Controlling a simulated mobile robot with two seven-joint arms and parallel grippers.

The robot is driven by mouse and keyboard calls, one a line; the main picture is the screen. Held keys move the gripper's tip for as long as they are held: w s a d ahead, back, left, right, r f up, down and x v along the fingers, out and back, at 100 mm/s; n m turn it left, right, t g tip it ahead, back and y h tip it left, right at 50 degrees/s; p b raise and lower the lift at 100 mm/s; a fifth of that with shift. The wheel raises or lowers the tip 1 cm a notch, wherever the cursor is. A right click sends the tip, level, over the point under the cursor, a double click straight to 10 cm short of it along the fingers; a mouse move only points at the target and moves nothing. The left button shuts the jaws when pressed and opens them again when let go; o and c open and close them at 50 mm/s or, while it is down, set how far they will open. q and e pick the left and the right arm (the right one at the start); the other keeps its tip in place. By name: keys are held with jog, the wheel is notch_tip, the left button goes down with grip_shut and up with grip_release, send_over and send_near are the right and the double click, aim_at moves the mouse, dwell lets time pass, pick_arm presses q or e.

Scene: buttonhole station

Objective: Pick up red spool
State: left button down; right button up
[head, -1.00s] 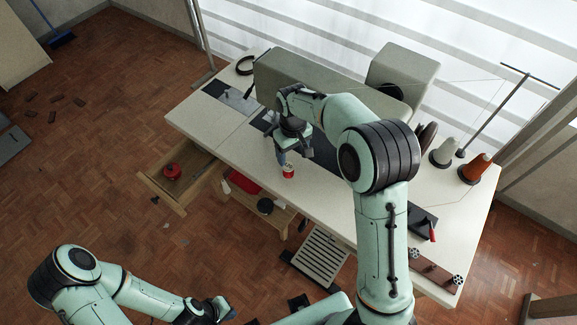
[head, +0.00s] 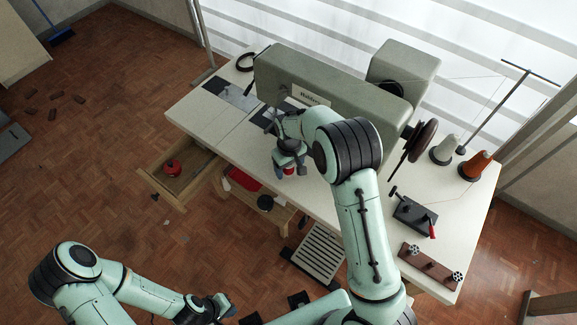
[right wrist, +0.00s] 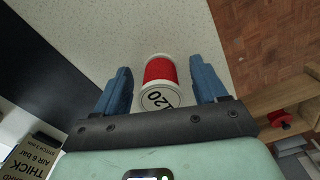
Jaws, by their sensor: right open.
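The red spool (right wrist: 160,72) lies between the two blue fingers of my right gripper (right wrist: 164,85) in the right wrist view. It has white ends, and the near end carries a label reading "120". Gaps show between the spool and both fingers, so the gripper is open around it. In the head view the spool (head: 289,170) stands on the white table (head: 330,208) near its front edge, partly hidden by my right gripper (head: 290,172). My left gripper (head: 226,308) is low at the bottom, away from the table; its finger opening is unclear.
A sewing machine (head: 330,80) stands behind my right arm. Thread cones, white (head: 446,150) and orange (head: 475,165), stand at the right. An open drawer (head: 180,180) holds a red object (head: 172,167). A black block with a red lever (head: 414,216) sits on the table's right part.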

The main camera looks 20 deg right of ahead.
jog(key=c, duration=1)
jog(key=shift+c, duration=0.2)
